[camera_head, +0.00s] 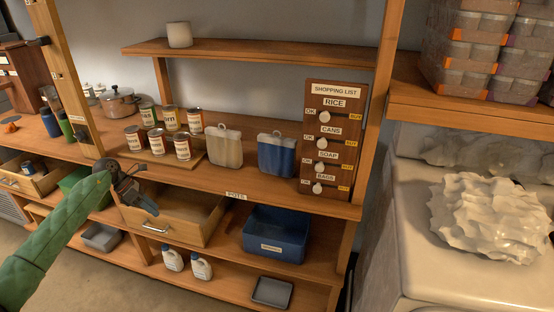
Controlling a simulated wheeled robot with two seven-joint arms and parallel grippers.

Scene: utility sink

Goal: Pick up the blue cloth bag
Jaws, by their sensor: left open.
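A blue bag-like item (276,156) with a pale top edge stands upright on the middle wooden shelf. It is just left of the shopping list board and right of a similar beige one (224,147). I take it for the blue cloth bag, though its material is hard to tell. My left gripper (146,189) is open and empty. It is at the left, in front of the open drawer, well away from the blue item and lower in the picture. My right gripper is not in view.
Several cans (158,142) stand left of the beige item. The shopping list board (333,138) stands close on the right of the blue item. An open drawer (182,214) and a blue bin (276,236) are below. A crumpled white heap (490,218) lies at the right.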

